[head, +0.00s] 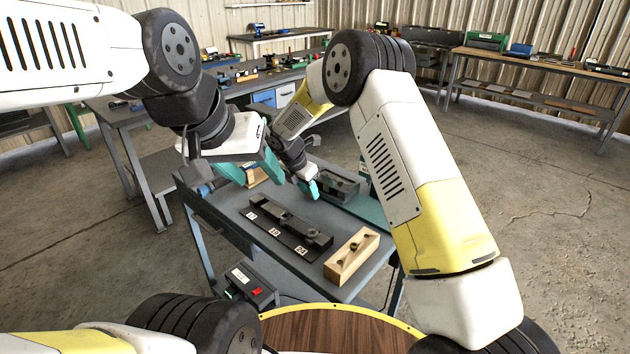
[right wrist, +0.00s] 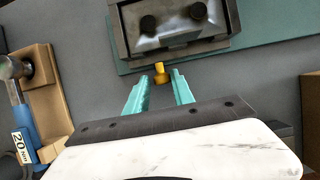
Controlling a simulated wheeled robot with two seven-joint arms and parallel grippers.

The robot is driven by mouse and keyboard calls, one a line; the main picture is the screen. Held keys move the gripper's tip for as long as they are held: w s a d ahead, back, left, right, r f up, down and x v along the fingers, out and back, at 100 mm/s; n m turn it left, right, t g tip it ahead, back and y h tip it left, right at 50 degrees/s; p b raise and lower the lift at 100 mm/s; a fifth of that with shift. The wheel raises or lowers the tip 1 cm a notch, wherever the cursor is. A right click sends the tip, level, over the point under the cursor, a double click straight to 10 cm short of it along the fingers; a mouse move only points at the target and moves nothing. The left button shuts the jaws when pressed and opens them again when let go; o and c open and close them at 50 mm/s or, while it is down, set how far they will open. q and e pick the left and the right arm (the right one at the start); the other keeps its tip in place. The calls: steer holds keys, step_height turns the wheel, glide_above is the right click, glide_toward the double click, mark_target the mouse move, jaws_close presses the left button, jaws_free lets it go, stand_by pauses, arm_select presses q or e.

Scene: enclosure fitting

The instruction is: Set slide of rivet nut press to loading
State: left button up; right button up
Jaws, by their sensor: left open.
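The rivet nut press is a grey metal block (head: 342,186) on a teal base plate (head: 372,212), at the right side of the grey bench. In the right wrist view the press (right wrist: 178,22) shows two dark round heads on its top, and a small yellow knob (right wrist: 161,73) sticks out of its near side. My right gripper (right wrist: 161,77) is open, with a teal finger on each side of the knob and gaps visible. In the head view my right gripper (head: 309,187) is beside the press. My left gripper (head: 256,168) is open and empty above the bench's left part.
A black rack (head: 270,222) with numbered labels and a wooden block with holes (head: 345,262) lie on the bench's front part. A blue-handled tool (right wrist: 22,118) rests in a wooden holder (right wrist: 45,85).

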steer(key=shift+o, duration=1.4)
steer(key=shift+w+a, duration=0.1)
steer(key=shift+a, duration=0.1)
steer(key=shift+r, duration=0.1)
steer(key=v, duration=0.7)
steer(key=shift+r, duration=0.3)
